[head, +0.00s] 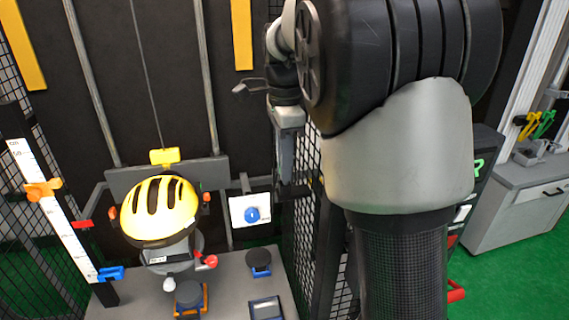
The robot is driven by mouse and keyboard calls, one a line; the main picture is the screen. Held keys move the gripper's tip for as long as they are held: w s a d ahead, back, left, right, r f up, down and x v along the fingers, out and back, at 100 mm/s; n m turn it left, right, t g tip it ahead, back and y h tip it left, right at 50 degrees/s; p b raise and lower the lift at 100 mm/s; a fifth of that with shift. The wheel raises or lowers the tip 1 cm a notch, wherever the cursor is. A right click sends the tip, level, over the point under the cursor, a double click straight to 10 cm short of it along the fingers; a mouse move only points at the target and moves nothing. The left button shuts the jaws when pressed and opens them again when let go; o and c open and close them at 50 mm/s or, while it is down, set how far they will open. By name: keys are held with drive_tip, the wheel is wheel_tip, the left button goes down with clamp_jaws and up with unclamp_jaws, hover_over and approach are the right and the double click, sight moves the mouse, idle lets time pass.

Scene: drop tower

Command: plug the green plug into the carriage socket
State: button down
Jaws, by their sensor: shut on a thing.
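My gripper (289,165) hangs pointing down in the middle of the head view, in front of the mesh fence. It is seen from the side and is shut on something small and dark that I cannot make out. No green plug can be made out there. The carriage (125,180) appears to be the dark grey crossbar behind the yellow helmet, with a yellow block on top and a cable above it. It is left of my gripper and apart from it. I cannot make out its socket.
A yellow helmet (160,208) sits on a grey headform above the grey base (228,285). A white panel with a blue knob (251,214) is right of it. A white scale (55,212) stands left. The mesh fence (305,220) is close to my gripper. A bench (510,200) stands right.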

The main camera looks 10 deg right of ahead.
drive_tip(key=shift+f+b, duration=0.3)
drive_tip(key=shift+f, duration=0.4)
drive_tip(key=c, duration=1.7)
unclamp_jaws()
drive_tip(key=shift+c, duration=0.2)
wheel_tip(320, 180, up, 18)
drive_tip(key=p, duration=0.3)
drive_tip(key=shift+w+r, duration=0.15)
drive_tip(key=shift+w, duration=0.25)
